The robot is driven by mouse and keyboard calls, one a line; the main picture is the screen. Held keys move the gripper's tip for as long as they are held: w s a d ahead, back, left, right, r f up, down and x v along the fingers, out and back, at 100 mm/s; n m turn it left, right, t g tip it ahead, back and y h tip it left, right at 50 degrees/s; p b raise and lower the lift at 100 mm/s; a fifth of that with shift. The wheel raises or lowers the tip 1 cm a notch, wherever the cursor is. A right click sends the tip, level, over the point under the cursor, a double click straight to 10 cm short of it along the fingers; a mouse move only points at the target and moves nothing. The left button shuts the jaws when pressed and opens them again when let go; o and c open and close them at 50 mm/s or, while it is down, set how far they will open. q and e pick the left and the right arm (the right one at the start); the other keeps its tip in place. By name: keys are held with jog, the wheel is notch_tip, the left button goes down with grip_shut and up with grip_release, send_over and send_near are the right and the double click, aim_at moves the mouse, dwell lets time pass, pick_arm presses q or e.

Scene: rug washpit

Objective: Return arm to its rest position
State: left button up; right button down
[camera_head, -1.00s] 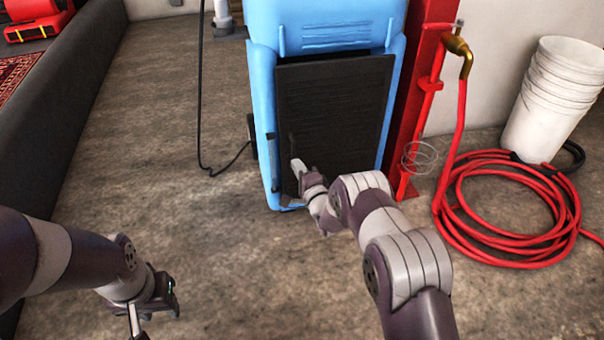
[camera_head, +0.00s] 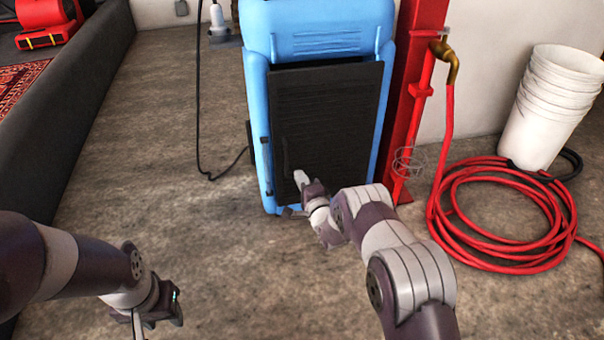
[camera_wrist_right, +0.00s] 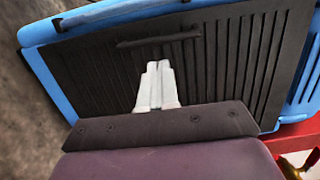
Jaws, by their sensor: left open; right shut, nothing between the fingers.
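My right gripper (camera_head: 301,179) is in front of the black slatted panel (camera_head: 340,110) of a blue machine (camera_head: 256,90). In the right wrist view its two pale fingers (camera_wrist_right: 155,88) are together with nothing between them. They point toward the dark handle bar (camera_wrist_right: 158,40) on the panel, with the bar beyond the tips. I cannot tell whether the fingertips touch the panel. My left gripper (camera_head: 150,318) hangs low at the lower left over the bare floor; it is open, its fingers partly cut off by the frame edge.
A red post (camera_head: 410,90) with a brass tap (camera_head: 444,58) stands right of the machine. A coiled red hose (camera_head: 450,205) and stacked white buckets (camera_head: 552,105) are further right. A dark low wall (camera_head: 75,105) runs along the left. The floor between is clear.

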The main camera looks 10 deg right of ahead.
jog(key=s+a+p, duration=0.2)
jog(key=s+p, duration=0.2)
jog(key=s, duration=0.3)
jog(key=s+d+f+n+g+h+p, duration=0.1)
jog(key=s+d+f+n+g+h, duration=0.1)
jog(key=s+f+n+g, duration=0.65)
jog(key=s+d+r+n+g+h+p, duration=0.15)
jog(key=s+r+n+g+p, duration=0.3)
jog(key=s+r, duration=0.85)
jog(key=s+d+r+n+g+p, duration=0.25)
jog(key=s+r+g+p, duration=0.2)
jog(key=s+r, duration=0.75)
pick_arm(q)
notch_tip(320, 180, up, 55)
jog(key=w+p, duration=0.1)
jog(key=p, duration=3.8)
jog(key=shift+a, duration=0.3)
pick_arm(e)
notch_tip(320, 180, up, 48)
jog(key=w+t, duration=0.1)
jog(key=w, duration=0.1)
jog(key=shift+r+n, duration=0.1)
jog(key=shift+n, duration=0.15)
